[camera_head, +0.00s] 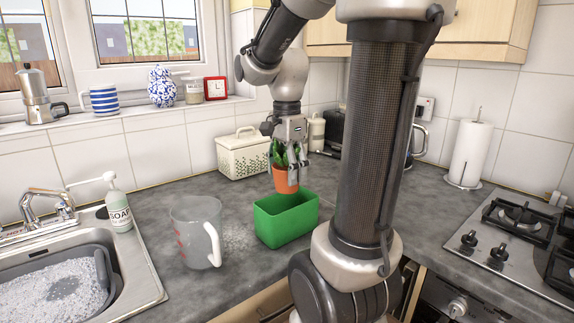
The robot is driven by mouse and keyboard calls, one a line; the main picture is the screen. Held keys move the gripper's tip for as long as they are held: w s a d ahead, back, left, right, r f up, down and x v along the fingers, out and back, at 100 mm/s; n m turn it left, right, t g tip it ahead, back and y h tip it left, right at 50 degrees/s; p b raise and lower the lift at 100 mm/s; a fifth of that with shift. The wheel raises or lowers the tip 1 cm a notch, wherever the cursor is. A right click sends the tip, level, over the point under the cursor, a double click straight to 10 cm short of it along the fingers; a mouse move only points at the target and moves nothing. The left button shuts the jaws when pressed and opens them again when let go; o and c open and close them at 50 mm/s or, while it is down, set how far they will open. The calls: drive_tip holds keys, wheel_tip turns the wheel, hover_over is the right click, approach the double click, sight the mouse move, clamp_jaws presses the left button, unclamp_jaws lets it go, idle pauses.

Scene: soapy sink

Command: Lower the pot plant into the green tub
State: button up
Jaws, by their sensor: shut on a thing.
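The pot plant (286,181) is a small terracotta pot with green leaves. It hangs upright below my gripper (290,165), which points down and is shut on it. The pot is above the back part of the green tub (288,228). The tub is a rectangular open container standing on the grey worktop. The pot's bottom overlaps the tub's back rim in the picture, and I cannot tell how much height is between them. The fingers partly hide the leaves.
A clear measuring jug (196,232) stands left of the tub. A cream bread bin (243,153) is behind it. The soapy sink (60,285) and soap bottle (118,208) are at left. The hob (515,235) and paper roll (470,152) are at right.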

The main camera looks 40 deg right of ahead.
sight(287, 191)
drive_tip(key=shift+f, duration=3.05)
drive_tip(key=shift+s+f, duration=0.15)
drive_tip(key=shift+f, duration=0.25)
drive_tip(key=shift+s+f, duration=0.1)
drive_tip(key=shift+f, duration=0.2)
drive_tip(key=shift+c, duration=1.9)
drive_tip(key=shift+a, duration=0.1)
drive_tip(key=o, duration=1.9)
drive_tip(key=shift+w+f, duration=0.15)
drive_tip(key=shift+w, duration=0.05)
